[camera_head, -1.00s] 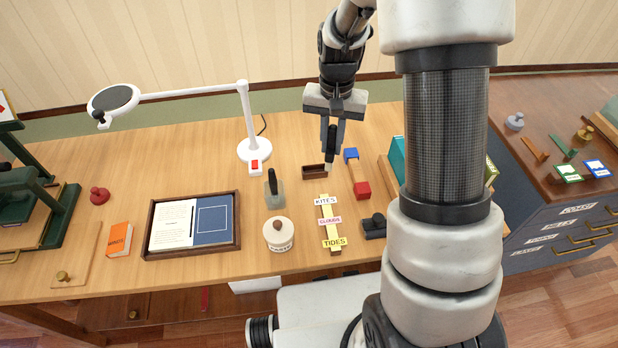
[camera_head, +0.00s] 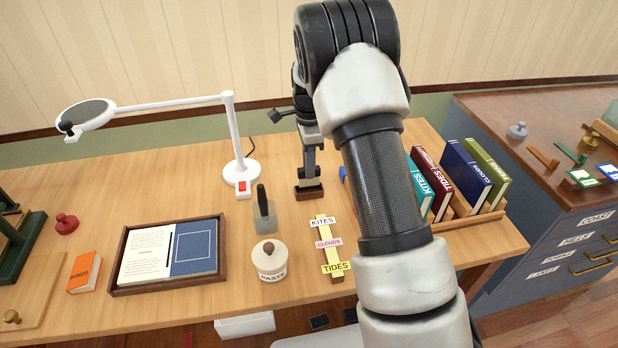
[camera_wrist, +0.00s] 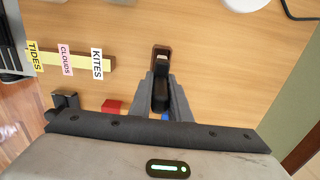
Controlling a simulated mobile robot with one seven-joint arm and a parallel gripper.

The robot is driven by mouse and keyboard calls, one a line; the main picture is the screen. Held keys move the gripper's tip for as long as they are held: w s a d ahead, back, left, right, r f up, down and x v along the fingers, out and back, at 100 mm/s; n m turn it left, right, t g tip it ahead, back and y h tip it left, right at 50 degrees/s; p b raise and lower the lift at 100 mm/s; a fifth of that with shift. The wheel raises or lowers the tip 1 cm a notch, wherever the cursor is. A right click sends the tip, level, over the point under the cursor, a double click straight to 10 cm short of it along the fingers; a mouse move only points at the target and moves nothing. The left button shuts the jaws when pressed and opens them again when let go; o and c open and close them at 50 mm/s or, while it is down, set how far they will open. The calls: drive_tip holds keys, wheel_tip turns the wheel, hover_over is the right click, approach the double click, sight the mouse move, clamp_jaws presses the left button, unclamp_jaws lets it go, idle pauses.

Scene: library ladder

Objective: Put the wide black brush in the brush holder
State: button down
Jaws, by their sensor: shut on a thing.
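My gripper (camera_head: 309,172) is shut on the wide black brush; the wrist view shows the black brush (camera_wrist: 160,92) between the two fingers. In the head view the brush is mostly hidden by the gripper. The brush holder (camera_head: 309,193), a small dark brown open box, stands on the table directly below the gripper. In the wrist view the holder (camera_wrist: 162,49) shows just beyond the fingertips, in line with the brush. I cannot tell whether the brush's lower end is inside the holder or just above it.
A black-handled tool with a pale block (camera_head: 264,212) and the paste jar (camera_head: 272,262) stand left of the holder. The label strip (camera_head: 328,246) lies in front. The white lamp (camera_head: 235,150) is behind left. A book rack (camera_head: 470,219) stands right; my arm hides part of the table.

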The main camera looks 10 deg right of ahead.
drive_tip(key=shift+f, duration=1.8)
drive_tip(key=shift+f, duration=0.1)
drive_tip(key=c, duration=1.7)
unclamp_jaws()
drive_tip(key=shift+o, duration=0.2)
